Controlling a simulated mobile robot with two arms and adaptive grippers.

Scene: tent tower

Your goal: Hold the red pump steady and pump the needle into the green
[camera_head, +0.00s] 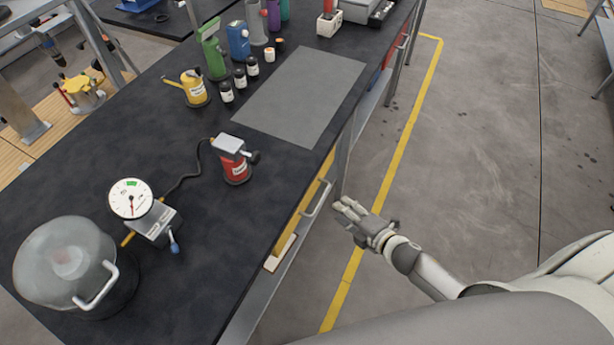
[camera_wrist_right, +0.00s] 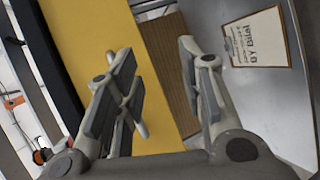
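The red pump (camera_head: 237,168) stands upright on the black bench, with a grey top block and a black knob at its right side. A dark hose runs from it to a round white gauge (camera_head: 130,199) with a green zone near the top of its dial. The red needle points downward, away from the green. My right gripper (camera_head: 344,208) hangs off the bench's front edge, right of and apart from the pump. My left gripper is in neither view.
A clear-lidded chamber with a handle (camera_head: 95,290) stands at the front left. A yellow can (camera_head: 196,92), several small jars and a green tool (camera_head: 213,50) stand farther back. A grey mat (camera_head: 302,95) lies empty. A drawer handle (camera_head: 318,198) juts from the bench front.

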